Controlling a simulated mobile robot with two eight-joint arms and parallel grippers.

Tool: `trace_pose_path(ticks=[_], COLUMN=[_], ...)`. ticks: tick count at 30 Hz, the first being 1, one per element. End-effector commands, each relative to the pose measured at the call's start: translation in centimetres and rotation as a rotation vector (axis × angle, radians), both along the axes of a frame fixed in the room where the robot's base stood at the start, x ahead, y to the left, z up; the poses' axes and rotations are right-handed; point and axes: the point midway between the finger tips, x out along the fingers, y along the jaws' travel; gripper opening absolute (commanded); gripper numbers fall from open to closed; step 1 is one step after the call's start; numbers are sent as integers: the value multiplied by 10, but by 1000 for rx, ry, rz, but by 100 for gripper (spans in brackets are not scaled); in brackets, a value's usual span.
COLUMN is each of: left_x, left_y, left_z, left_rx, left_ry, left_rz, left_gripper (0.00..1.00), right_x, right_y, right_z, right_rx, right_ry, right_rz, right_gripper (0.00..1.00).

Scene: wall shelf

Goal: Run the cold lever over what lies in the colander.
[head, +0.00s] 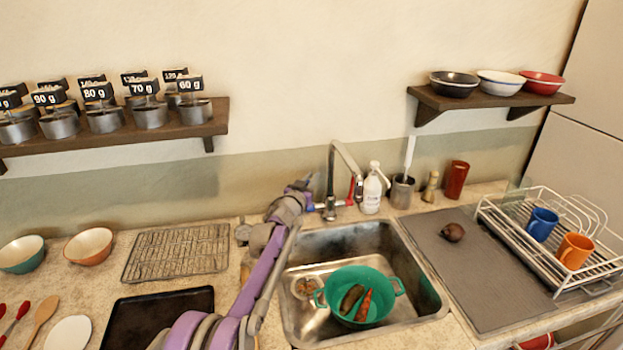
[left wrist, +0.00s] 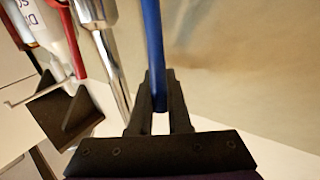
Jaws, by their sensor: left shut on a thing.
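The faucet (head: 331,190) stands behind the sink, its spout bending over the basin. The blue cold lever (head: 309,208) is on its left and the red lever (head: 351,190) on its right. My left gripper (head: 303,186) is at the blue lever. In the left wrist view the blue lever (left wrist: 152,45) runs between the fingers of the gripper (left wrist: 159,98), which is shut on it. The green colander (head: 383,311) sits in the sink, holding a dark oblong vegetable (head: 351,298) and a carrot (head: 364,304). I see no water stream. My right gripper is out of view.
My left arm passes over the sink's left edge. A soap bottle (head: 371,192) and a utensil cup (head: 402,191) stand right of the faucet. A grey mat (head: 465,275) with a dark round item (head: 453,232) and a dish rack (head: 540,262) lie right of the sink.

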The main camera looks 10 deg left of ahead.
Motion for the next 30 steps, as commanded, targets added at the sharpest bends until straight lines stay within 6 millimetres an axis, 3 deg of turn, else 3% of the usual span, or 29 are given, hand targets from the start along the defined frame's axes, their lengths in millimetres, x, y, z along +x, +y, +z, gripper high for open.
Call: trace_pose_path(ticks=[11, 30], left_x=[-19, -52], left_y=[-8, -22], left_z=[0, -10], left_rx=[68, 207], left_ry=[-169, -496], left_rz=[0, 0], left_gripper=[0, 0], right_x=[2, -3], right_y=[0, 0], right_z=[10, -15], right_rx=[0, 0], right_ry=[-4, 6], right_rz=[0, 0], right_gripper=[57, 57])
